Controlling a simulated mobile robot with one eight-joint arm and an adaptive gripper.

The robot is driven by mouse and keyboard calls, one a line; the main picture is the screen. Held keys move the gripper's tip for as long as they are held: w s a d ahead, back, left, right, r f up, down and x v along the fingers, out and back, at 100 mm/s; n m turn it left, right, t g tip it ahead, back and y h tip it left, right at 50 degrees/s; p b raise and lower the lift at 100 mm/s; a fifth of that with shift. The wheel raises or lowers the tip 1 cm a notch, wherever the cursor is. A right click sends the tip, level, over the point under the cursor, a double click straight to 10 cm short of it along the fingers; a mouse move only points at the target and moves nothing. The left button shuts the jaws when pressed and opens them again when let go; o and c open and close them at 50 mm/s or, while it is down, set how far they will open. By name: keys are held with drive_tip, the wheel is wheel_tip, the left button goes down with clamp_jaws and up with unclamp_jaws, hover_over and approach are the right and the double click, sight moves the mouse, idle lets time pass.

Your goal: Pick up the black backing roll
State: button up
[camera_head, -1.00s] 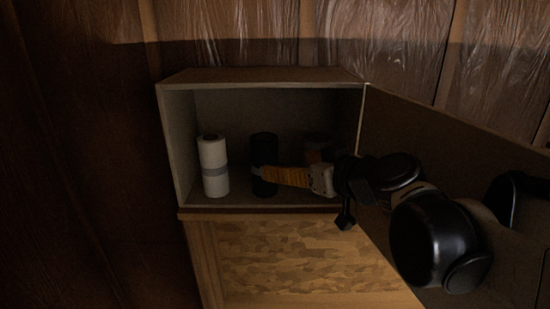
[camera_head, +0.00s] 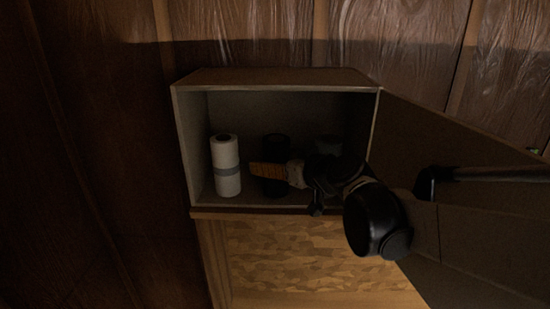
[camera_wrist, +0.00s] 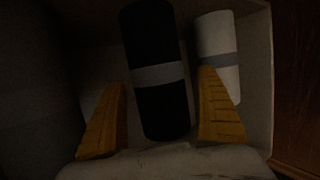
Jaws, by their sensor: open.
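The black backing roll (camera_head: 276,144) stands upright in the open box, a little right of the white roll. In the wrist view the black roll (camera_wrist: 155,45) has a grey band and shows between my two yellow fingers, one on each side. My gripper (camera_head: 252,171) reaches in from the right, and its yellow finger crosses in front of the roll's lower part. My gripper (camera_wrist: 162,80) is open in the wrist view, with a gap left of the roll. I cannot tell whether the right finger touches the roll.
A white roll (camera_head: 225,157) with a grey band stands at the left; it shows behind my right finger in the wrist view (camera_wrist: 217,35). The box's door (camera_head: 445,150) hangs open on the right.

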drive_tip(key=c, duration=1.5)
drive_tip(key=shift+r, duration=0.1)
